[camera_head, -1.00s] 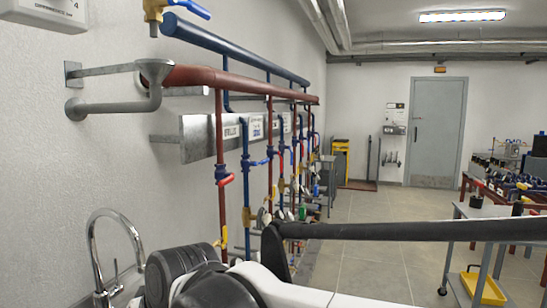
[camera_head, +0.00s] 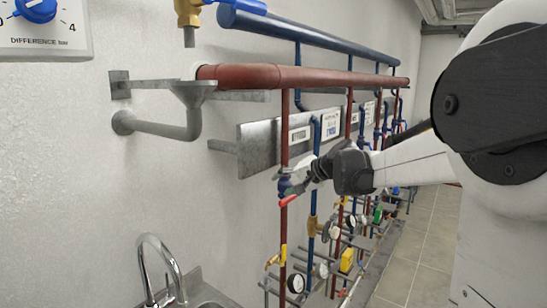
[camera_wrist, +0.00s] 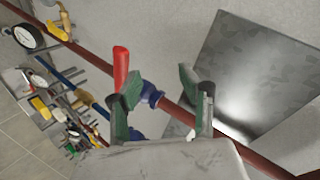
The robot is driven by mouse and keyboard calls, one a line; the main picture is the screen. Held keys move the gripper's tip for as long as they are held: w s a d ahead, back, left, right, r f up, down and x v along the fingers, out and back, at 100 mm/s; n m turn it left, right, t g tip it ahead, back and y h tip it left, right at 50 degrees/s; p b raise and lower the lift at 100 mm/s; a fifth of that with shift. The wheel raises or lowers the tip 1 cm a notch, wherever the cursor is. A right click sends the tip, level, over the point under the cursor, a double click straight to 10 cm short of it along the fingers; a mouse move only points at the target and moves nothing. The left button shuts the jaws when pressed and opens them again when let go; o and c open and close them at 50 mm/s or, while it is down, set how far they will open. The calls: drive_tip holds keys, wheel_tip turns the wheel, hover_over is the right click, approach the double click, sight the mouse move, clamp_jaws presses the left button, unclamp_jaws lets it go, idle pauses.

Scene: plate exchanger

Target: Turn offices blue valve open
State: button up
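A valve with a blue body (camera_wrist: 150,94) and a red lever handle (camera_wrist: 120,68) sits on a red-brown vertical pipe (camera_wrist: 85,55). In the head view the red lever (camera_head: 289,201) points down and left, just below my gripper (camera_head: 297,181). In the wrist view my gripper (camera_wrist: 162,100) is open, its green-padded fingers apart. The blue body shows between them, and the left finger overlaps the lever's base; I cannot tell if they touch. The neighbouring blue pipe (camera_head: 316,140) is partly hidden behind my gripper. The label plates (camera_head: 332,123) above are too small to read surely.
A grey metal panel (camera_head: 258,150) stands off the wall behind the pipes. Gauges (camera_head: 296,283), yellow-handled valves (camera_head: 283,256) and more pipes crowd below and behind. A sink tap (camera_head: 160,262) is at the lower left. Tiled floor (camera_head: 425,225) is clear to the right.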

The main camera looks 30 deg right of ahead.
drive_tip(key=w+d+f+m+t+h, duration=0.1)
drive_tip(key=w+d+f+m+t, duration=0.15)
drive_tip(key=d, duration=1.05)
drive_tip(key=w+d+f+m+t+h, duration=0.1)
drive_tip(key=w+d+f+m+t, duration=0.15)
drive_tip(key=d, duration=1.15)
drive_tip(key=w+d+f+m+t, duration=0.2)
drive_tip(key=w+d+m, duration=0.1)
drive_tip(key=d, duration=1)
drive_tip(key=w+p, duration=0.1)
drive_tip(key=w, duration=0.3)
drive_tip(key=w+p, duration=0.1)
drive_tip(key=w, duration=0.3)
drive_tip(key=w+a+p, duration=0.1)
drive_tip(key=w, duration=0.4)
drive_tip(key=shift+a+r, duration=0.1)
drive_tip(key=shift+r, duration=0.1)
clamp_jaws()
